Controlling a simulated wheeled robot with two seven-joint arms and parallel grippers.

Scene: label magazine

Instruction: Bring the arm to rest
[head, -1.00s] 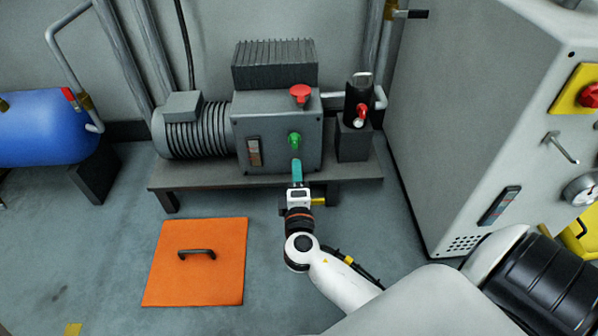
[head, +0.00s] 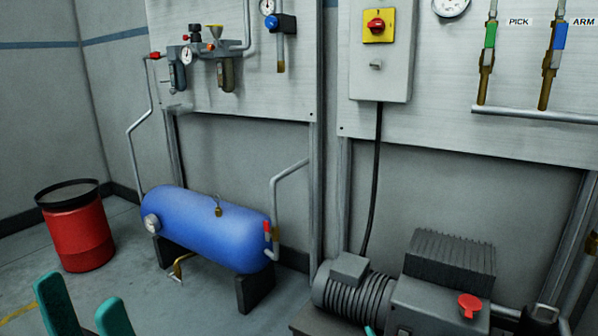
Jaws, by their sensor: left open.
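My left gripper (head: 80,291) shows at the bottom left edge, with two teal fingers standing apart. It is open, with nothing between the fingers. The floor and a blue tank are behind it. A small teal tip (head: 370,330), which looks like part of my right gripper, shows at the bottom edge in front of the pump. The rest of it is out of frame, so its jaw state is hidden. Both arms' links are out of view.
A red bin (head: 78,235) stands at the left. The blue tank (head: 212,228) rests on dark feet along the wall. Wall panels carry a switch box (head: 382,70), gauges and valves. Floor between bin and tank is clear.

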